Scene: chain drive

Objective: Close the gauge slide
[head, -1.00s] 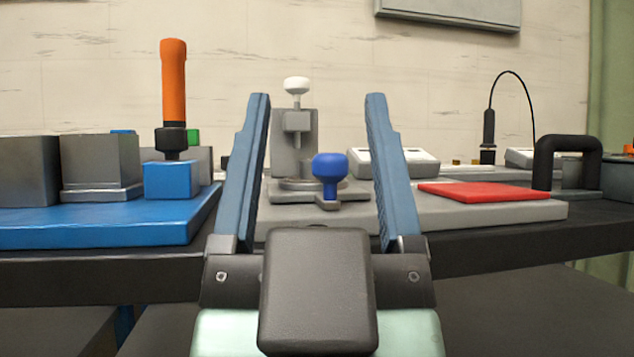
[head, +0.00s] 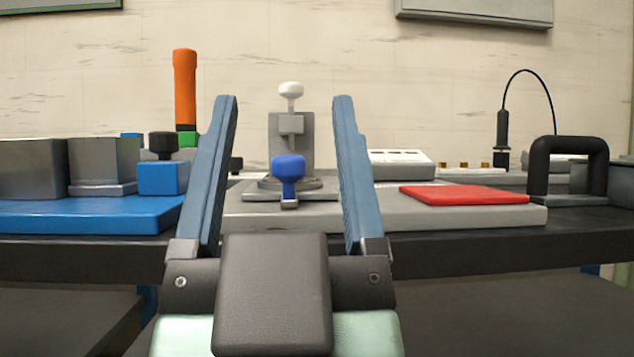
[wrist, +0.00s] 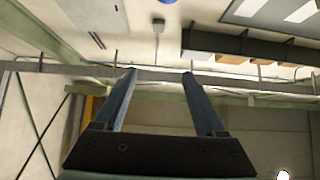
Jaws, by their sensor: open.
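The gauge fixture (head: 292,140) stands on a light grey plate on the bench in the head view. It has a grey upright block with a white knob (head: 290,90) on top and a round base. A blue knob (head: 289,168) stands on a small slide piece at the front of the fixture. My gripper (head: 284,100) is open and empty. Its two blue fingers point up and stand in front of the fixture, with the blue knob showing between them, apart from both. In the wrist view my gripper (wrist: 160,72) shows open against the ceiling.
A blue tray (head: 90,215) with grey blocks, a blue block (head: 163,178) and an orange handle (head: 185,90) is at left. A red pad (head: 463,194) lies on the plate at right. A black arched handle (head: 567,150) stands further right. The dark bench edge (head: 480,257) runs in front.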

